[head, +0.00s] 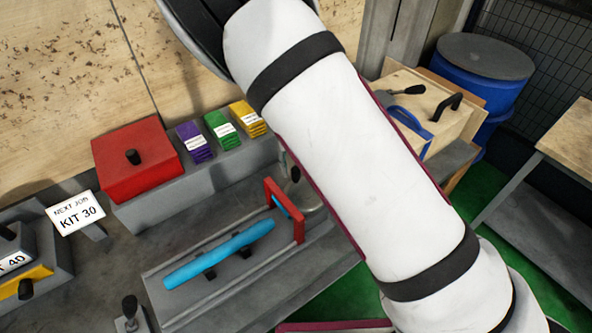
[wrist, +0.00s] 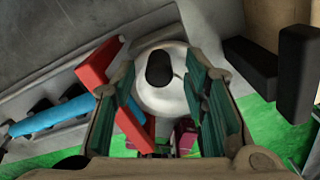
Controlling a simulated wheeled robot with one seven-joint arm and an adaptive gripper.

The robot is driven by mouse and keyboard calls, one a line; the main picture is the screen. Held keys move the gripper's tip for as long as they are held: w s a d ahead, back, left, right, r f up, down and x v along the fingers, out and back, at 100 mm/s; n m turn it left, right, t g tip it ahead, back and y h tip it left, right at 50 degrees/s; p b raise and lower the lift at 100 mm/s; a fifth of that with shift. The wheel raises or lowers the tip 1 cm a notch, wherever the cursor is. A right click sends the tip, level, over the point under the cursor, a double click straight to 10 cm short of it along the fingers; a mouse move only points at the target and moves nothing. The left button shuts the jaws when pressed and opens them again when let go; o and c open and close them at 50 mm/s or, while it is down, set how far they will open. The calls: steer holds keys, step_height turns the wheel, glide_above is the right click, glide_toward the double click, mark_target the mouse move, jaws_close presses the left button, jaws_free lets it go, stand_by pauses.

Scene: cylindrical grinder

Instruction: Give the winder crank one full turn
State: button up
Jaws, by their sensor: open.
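A rounded pale metal part with a black knob (wrist: 160,68) lies straight ahead in the wrist view. The same knob seems to show in the head view (head: 295,174), beside a red frame (head: 300,215); the metal part is partly hidden by my arm. It looks like a crank, but I cannot tell for sure that it is the winder crank. My gripper (wrist: 161,82) is open, its green-padded fingers on either side of the knob in the picture. Nothing is visibly gripped; contact is unclear. My gripper is hidden in the head view.
A blue bar (head: 220,254) lies on supports left of the red frame. A red box (head: 138,160) and colored stacks stand behind. A wooden box (head: 428,92) with black handles stands right, near a blue drum (head: 484,72). Black blocks (wrist: 292,72) flank my gripper's right.

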step_height(320, 180, up, 10)
stand_by(0.3)
steer(key=shift+d, duration=0.1)
stand_by(0.3)
